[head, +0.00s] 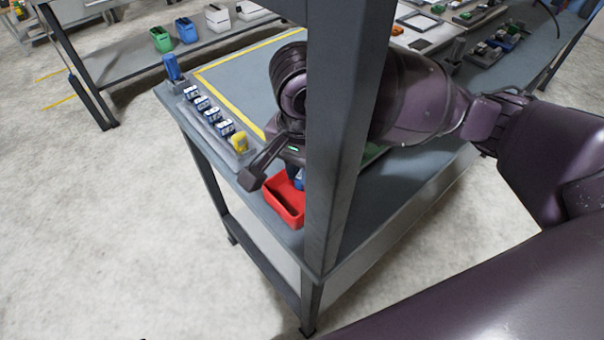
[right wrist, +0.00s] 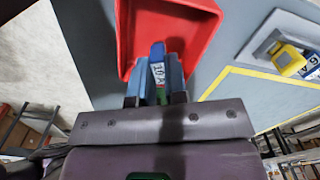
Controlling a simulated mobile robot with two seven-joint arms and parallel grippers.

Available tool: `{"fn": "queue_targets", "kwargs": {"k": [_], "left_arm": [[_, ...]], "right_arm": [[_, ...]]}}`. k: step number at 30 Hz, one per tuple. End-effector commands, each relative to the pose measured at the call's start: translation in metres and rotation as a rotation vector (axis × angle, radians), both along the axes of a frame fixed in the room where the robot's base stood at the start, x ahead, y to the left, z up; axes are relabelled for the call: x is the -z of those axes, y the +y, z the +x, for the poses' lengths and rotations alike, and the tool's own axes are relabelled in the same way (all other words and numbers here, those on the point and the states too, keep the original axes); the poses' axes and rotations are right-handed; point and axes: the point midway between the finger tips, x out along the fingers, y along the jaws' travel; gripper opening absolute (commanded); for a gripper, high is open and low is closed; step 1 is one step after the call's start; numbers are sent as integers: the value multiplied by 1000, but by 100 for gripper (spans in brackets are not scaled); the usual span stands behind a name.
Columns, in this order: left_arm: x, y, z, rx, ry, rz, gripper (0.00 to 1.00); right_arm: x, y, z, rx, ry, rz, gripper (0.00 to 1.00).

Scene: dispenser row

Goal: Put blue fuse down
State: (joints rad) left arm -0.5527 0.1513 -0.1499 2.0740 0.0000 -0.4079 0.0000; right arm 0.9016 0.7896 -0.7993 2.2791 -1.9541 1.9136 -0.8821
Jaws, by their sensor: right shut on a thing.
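The blue fuse (right wrist: 157,65) is between the fingers of my right gripper (right wrist: 157,88), with a white label facing the wrist camera. In the head view a bit of the fuse (head: 299,181) shows under the right gripper (head: 283,172), partly hidden by a grey post. The gripper is shut on the fuse, over the red bin (head: 283,206). In the right wrist view the bin (right wrist: 197,16) lies behind the fuse; I cannot tell whether the fuse touches it. My left gripper is not in view.
The grey post (head: 341,130) stands close in front of the right arm. A dispenser row (head: 214,128) with several blue-white pieces and a yellow one (head: 239,143) runs along the table's left edge. A yellow line (head: 222,96) marks open tabletop.

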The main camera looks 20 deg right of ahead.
Motion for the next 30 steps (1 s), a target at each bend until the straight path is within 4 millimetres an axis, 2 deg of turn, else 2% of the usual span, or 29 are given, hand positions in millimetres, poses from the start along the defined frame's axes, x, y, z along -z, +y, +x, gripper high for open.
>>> {"fn": "queue_targets", "kwargs": {"k": [1, 4, 17, 18, 22, 30], "left_arm": [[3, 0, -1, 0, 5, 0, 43], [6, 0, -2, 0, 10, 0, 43], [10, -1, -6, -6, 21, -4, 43], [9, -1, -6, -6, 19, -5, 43], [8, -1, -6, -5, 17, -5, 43], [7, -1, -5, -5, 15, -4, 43]], "right_arm": [[10, 0, -1, 0, 8, 0, 0], [21, 0, -1, 1, 6, 0, 0], [26, 0, 0, 0, 3, -1, 0], [25, 0, 0, 0, 2, -1, 19], [24, 0, 0, 0, 1, 0, 39], [23, 0, 0, 0, 1, 0, 39]]}}
